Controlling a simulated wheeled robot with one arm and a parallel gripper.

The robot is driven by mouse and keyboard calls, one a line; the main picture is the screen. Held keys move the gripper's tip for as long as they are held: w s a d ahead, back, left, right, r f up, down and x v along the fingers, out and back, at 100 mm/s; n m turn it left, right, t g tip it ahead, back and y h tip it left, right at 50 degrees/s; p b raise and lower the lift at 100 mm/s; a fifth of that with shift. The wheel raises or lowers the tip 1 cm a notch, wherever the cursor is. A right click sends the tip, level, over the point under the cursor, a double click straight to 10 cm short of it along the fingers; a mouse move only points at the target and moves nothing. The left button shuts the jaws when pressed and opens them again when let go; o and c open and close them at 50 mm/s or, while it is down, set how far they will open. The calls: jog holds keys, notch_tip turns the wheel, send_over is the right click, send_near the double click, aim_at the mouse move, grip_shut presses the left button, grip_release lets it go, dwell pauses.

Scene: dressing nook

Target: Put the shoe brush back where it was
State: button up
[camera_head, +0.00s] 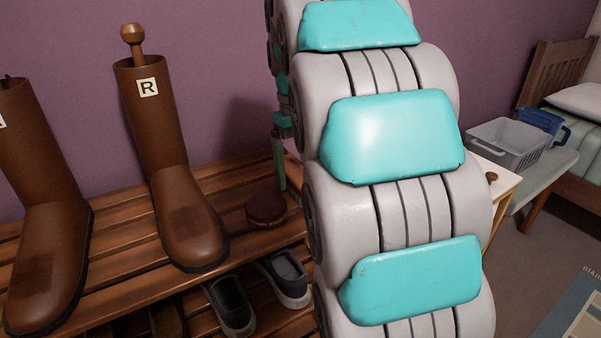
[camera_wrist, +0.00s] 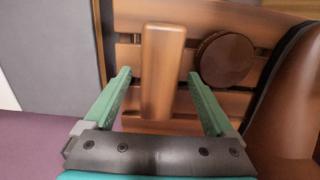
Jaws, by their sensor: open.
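The shoe brush, seen as an oblong wooden block (camera_wrist: 162,72), is in the wrist view over the slatted wooden rack (camera_wrist: 130,52). My gripper (camera_wrist: 159,75) is open, with one green finger on each side of the block and a gap showing on both sides. I cannot tell how far the fingertips reach down beside it. In the head view my arm hides the block, and only part of a green finger shows beside the arm, over the rack (camera_head: 120,290).
A round dark brown tin (camera_head: 266,207) lies on the rack, also in the wrist view (camera_wrist: 227,58). A brown boot marked R (camera_head: 182,205) stands left of it, another boot (camera_head: 42,215) further left. Sneakers (camera_head: 230,303) sit below. A grey crate (camera_head: 508,150) stands at right.

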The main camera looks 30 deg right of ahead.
aim_at(300, 174)
jog(key=r+p, duration=0.2)
jog(key=r, duration=0.4)
jog(key=shift+w, duration=0.2)
